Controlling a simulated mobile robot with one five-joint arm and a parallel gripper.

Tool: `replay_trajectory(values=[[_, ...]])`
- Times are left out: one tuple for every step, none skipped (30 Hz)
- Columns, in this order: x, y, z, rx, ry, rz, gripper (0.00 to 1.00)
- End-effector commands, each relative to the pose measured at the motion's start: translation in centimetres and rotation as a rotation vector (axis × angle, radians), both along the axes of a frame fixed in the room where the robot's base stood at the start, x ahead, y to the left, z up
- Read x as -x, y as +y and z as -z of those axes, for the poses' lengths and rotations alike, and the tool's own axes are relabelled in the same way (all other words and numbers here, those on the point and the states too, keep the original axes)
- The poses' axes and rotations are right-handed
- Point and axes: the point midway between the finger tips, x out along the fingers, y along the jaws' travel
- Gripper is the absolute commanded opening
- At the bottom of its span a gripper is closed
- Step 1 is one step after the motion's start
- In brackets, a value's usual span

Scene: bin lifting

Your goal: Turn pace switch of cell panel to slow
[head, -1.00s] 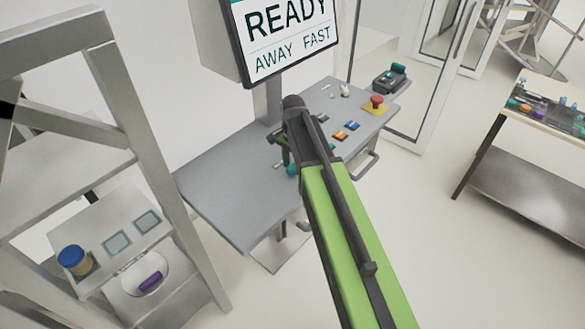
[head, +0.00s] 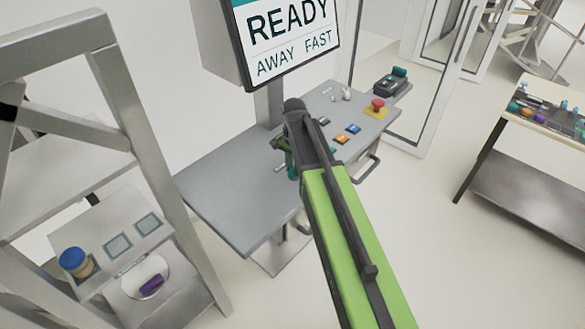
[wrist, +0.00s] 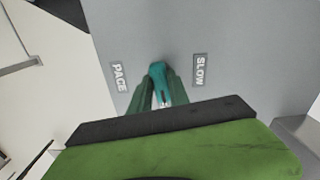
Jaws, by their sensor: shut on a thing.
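The pace switch (wrist: 159,72) is a teal lever on the grey cell panel (wrist: 225,75), between the labels PACE (wrist: 119,77) on the left and SLOW (wrist: 199,70) on the right in the wrist view. My gripper (wrist: 160,92) has its green fingers on both sides of the lever and is shut on it. In the head view my gripper (head: 284,160) is low over the panel top (head: 225,185), mostly hidden by my own arm. The screen (head: 288,35) above the panel reads READY, AWAY and FAST.
On the panel beyond my gripper are an orange button (head: 341,139), a blue button (head: 353,128) and a red stop button (head: 377,105). A metal rack (head: 150,150) stands at the left and a bench (head: 540,110) at the right. The panel's left part is bare.

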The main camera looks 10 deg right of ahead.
Motion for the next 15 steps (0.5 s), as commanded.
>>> replay_trajectory(values=[[0.16,-0.08,0.03,0.001,0.004,-0.031,0.0],[0.16,-0.08,0.03,0.001,0.005,-0.055,0.0],[0.16,-0.09,0.03,0.001,0.005,-0.089,0.0],[0.16,-0.09,0.03,0.001,0.005,-0.116,0.0],[0.17,-0.1,0.03,0.001,0.005,-0.144,0.0],[0.17,-0.1,0.04,0.001,0.005,-0.181,0.0],[0.17,-0.11,0.04,0.001,0.005,-0.21,0.0],[0.17,-0.11,0.04,0.001,0.005,-0.238,0.0],[0.18,-0.12,0.04,0.001,0.005,-0.276,0.0],[0.18,-0.12,0.04,0.001,0.005,-0.305,0.0],[0.18,-0.12,0.04,0.001,0.005,-0.334,0.0],[0.18,-0.12,0.04,0.001,0.005,-0.371,0.0],[0.19,-0.12,0.04,0.002,0.006,-0.4,0.0],[0.19,-0.12,0.04,0.002,0.005,-0.429,0.0],[0.18,-0.13,0.04,0.002,0.005,-0.466,0.0]])
